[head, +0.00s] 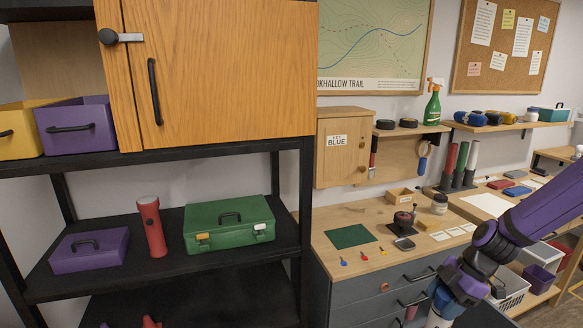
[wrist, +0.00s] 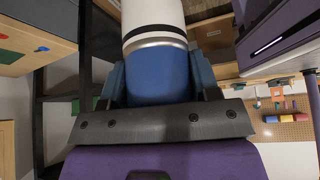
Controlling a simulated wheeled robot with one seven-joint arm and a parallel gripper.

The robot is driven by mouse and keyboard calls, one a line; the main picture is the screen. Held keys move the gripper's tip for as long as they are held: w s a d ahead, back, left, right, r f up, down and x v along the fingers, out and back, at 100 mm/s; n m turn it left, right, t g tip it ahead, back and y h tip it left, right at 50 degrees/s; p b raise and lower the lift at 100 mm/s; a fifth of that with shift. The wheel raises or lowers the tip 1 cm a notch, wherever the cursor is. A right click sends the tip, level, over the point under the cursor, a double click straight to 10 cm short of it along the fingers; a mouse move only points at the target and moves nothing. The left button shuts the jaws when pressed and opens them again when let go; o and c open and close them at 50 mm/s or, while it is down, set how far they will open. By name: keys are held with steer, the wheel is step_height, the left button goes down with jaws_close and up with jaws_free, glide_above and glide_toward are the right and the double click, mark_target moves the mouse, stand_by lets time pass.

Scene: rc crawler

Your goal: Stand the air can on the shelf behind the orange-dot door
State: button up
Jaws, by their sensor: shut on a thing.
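The air can is a white and blue cylinder with a black band and a silver rim (wrist: 155,32) in the wrist view. My gripper (wrist: 160,88) is shut around its blue end. In the head view my gripper (head: 448,290) is at the lower right, in front of the workbench, with a white part of the can (head: 435,318) below it, cut off by the frame edge.
A small wooden cabinet (head: 342,160) hangs over the cluttered workbench (head: 325,258).

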steer(key=w+a+f+m+t+h, duration=0.2)
steer(key=w+m, duration=0.4)
steer(key=m, duration=0.3)
steer(key=w+a+f+m+t+h, duration=0.2)
steer(key=w+f+m+t+h, duration=0.2)
steer(key=m, duration=0.5)
step_height(320, 180, down, 3)
steer(key=w, duration=0.3)
steer(key=shift+r+m, duration=0.2)
steer(key=shift+m, duration=0.2)
steer(key=shift+a, duration=0.15)
